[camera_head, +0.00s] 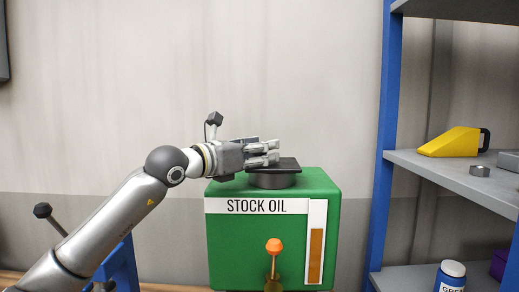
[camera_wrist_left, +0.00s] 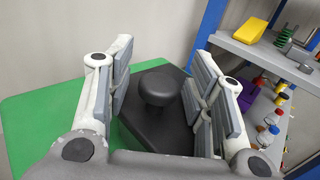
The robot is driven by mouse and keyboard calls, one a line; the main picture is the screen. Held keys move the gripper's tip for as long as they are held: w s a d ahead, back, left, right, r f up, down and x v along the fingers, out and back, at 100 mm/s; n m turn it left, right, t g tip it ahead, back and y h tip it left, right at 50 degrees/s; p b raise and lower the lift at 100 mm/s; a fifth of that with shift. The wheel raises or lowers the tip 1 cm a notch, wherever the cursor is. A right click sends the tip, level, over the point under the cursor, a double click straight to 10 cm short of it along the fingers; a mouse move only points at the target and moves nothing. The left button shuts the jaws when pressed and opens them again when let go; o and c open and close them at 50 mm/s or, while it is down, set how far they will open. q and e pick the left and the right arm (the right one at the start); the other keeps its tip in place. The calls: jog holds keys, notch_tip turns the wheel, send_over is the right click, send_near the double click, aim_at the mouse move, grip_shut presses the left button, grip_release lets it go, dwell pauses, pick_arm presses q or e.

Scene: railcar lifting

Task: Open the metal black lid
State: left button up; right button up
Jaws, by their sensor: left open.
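The black metal lid (camera_head: 288,164) sits flat on top of the green box (camera_head: 227,245) labelled STOCK OIL. In the left wrist view the lid (camera_wrist_left: 150,134) is a dark plate with a round knob (camera_wrist_left: 159,88) standing on it. My left gripper (camera_head: 272,152) is above the lid in the head view, with its fingers level and pointing right. In the left wrist view the left gripper (camera_wrist_left: 160,95) is open, with the knob between its two fingers. Neither finger visibly touches the knob. In the head view the fingers hide the knob. My right gripper is not in view.
A shelf with a blue post (camera_head: 385,140) stands right of the box. An orange-topped tap (camera_head: 274,246) and a level gauge (camera_head: 316,243) are on the box front.

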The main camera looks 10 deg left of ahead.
pick_arm(q)
grip_shut()
